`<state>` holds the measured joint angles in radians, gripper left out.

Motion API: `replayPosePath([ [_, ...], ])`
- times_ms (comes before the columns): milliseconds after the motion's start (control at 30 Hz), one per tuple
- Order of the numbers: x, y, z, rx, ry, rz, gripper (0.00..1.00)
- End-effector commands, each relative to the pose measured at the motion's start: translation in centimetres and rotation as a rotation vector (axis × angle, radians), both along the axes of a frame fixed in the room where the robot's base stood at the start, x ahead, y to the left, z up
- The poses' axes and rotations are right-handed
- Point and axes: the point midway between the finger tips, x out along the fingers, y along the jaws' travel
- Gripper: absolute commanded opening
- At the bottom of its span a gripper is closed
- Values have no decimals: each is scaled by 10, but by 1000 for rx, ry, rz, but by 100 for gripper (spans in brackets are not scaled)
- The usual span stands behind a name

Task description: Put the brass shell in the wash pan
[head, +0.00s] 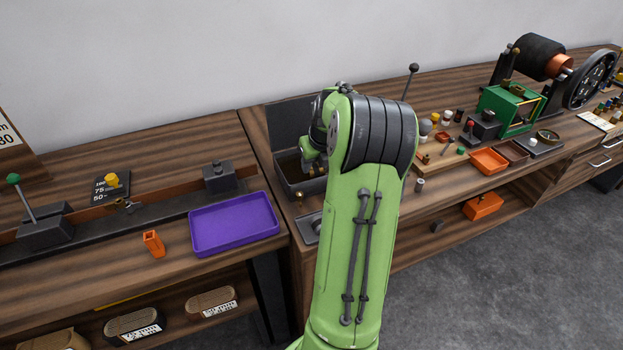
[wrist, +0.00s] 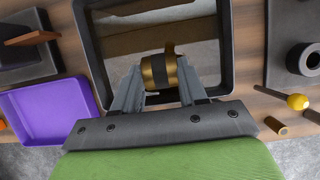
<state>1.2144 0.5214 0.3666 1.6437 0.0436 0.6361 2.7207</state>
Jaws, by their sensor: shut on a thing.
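In the wrist view, my gripper (wrist: 157,76) is shut on the brass shell (wrist: 159,71), a short golden cylinder with a dark band and a small tab on its right. The shell is held across the fingers, over the opening of a dark rectangular pan, which looks like the wash pan (wrist: 229,42). The pan's inside is shiny and brownish. In the head view, the wash pan (head: 306,187) stands at the bench's left end, behind my arm. My gripper and the shell are mostly hidden there. How high the shell is above the pan's bottom is hard to tell.
A purple tray (head: 235,224) lies left of the pan, also in the wrist view (wrist: 55,106). A dark panel (head: 288,121) stands behind the pan. A yellow knob (wrist: 298,101) and a small brass cylinder (wrist: 276,125) are close on the right. An orange tray (head: 488,162) is farther right.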

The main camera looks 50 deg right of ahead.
Motion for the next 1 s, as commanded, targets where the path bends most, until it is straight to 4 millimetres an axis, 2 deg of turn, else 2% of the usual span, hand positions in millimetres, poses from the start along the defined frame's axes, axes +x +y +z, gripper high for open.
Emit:
replayPosePath([
  [33, 0, 1, -16, 5, 3, 1, 9],
  [167, 0, 1, -36, 3, 2, 1, 9],
  [533, 0, 1, -40, 1, 0, 3, 8],
  [567, 0, 1, -40, 2, 1, 3, 46],
  [700, 0, 1, -39, 2, 1, 3, 67],
  [1000, 0, 1, -35, 1, 0, 3, 67],
])
